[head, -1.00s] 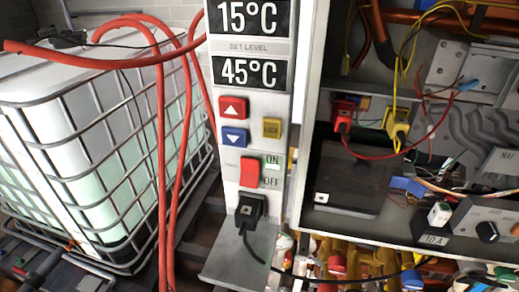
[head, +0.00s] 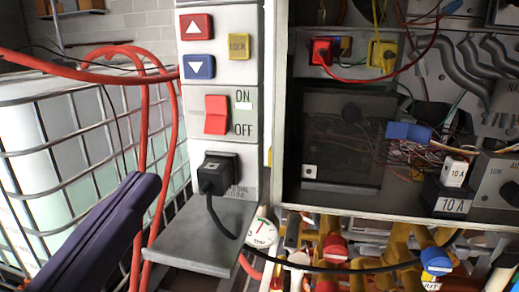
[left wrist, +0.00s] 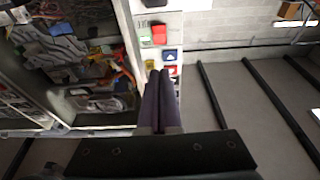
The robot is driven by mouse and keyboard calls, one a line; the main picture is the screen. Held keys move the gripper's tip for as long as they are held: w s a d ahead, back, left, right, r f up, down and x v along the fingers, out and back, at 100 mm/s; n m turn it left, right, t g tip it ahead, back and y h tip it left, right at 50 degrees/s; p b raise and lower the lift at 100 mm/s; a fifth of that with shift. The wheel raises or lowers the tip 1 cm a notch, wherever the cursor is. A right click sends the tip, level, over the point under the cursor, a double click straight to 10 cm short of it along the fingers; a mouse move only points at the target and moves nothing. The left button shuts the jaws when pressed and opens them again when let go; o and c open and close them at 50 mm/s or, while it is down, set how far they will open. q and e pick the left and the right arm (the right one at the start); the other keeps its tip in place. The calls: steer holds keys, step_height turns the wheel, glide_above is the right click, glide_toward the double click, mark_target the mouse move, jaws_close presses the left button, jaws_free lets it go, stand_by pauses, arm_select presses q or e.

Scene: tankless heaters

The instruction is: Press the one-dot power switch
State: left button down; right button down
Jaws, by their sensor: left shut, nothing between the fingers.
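The red rocker power switch (head: 216,114) is on the white control panel, beside the ON and OFF labels, in the head view. It also shows as a red patch in the left wrist view (left wrist: 159,34), near the top. My left gripper (head: 146,184), with dark purple fingers, is shut and empty, lower left of the switch in the head view. The fingers also show in the left wrist view (left wrist: 159,73), pointing toward the panel.
Red up (head: 196,27) and blue down (head: 198,67) buttons and a yellow LOCK button (head: 239,46) sit above the switch. A grey ledge (head: 195,235) juts out below. Red hoses (head: 143,130) hang left, before a caged white tank (head: 30,160). An open wired cabinet is right.

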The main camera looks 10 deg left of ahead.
arm_select(q)
steer(key=p, duration=0.4)
glide_toward(217, 116)
step_height(217, 116, up, 4)
steer(key=w, duration=0.2)
steer(key=w+f, duration=0.2)
steer(key=shift+w+d, duration=0.1)
steer(key=shift+w, duration=0.25)
steer(key=shift+w+f, duration=0.2)
steer(key=shift+w, duration=0.2)
